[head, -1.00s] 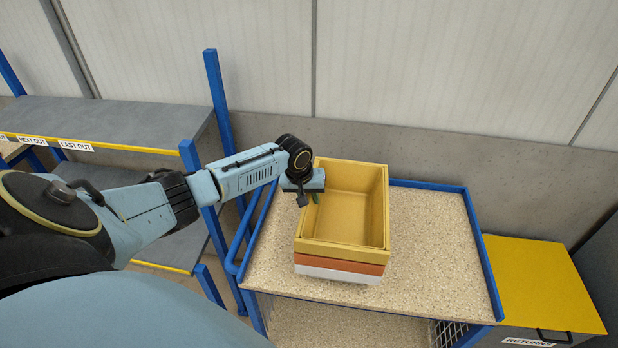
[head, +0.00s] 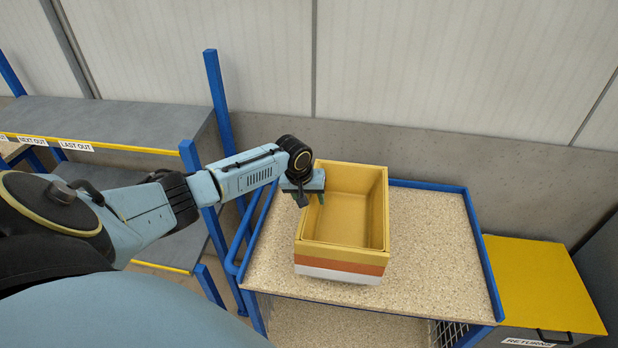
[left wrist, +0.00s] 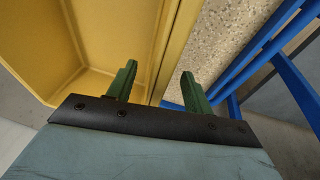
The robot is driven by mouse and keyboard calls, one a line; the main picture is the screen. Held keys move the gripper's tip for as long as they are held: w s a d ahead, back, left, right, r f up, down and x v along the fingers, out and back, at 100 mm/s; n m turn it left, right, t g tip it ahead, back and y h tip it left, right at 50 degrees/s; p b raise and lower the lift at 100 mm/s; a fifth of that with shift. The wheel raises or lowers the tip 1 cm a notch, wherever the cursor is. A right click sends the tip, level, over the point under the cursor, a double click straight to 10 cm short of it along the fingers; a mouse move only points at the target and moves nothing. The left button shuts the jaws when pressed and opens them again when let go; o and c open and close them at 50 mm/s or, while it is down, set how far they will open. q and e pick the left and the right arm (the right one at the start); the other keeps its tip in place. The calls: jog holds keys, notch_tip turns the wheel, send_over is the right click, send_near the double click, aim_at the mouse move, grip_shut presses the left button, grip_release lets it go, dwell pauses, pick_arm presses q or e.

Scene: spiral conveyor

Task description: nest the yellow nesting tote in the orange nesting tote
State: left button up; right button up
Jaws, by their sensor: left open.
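The yellow tote (head: 343,247) is the top one of a stack on the speckled cart top, upright and empty. The orange tote (head: 340,266) shows as a band right under the yellow rim, with the yellow tote seated in it. A white tote (head: 338,275) shows below the orange one. My left gripper (head: 314,197) is at the yellow tote's left wall. In the left wrist view its green fingers (left wrist: 158,83) are spread apart, with the yellow wall between them and not clamped. My right gripper is in neither view.
The cart top (head: 435,240) has a blue raised edge and free room right of the stack. A grey shelf (head: 110,117) with blue posts stands at the left. A yellow-lidded returns bin (head: 540,285) stands at the right. A wall runs behind.

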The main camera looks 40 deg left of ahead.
pick_arm(q)
jog(key=v, duration=1.3)
jog(key=shift+r, duration=0.25)
jog(key=shift+f, duration=0.1)
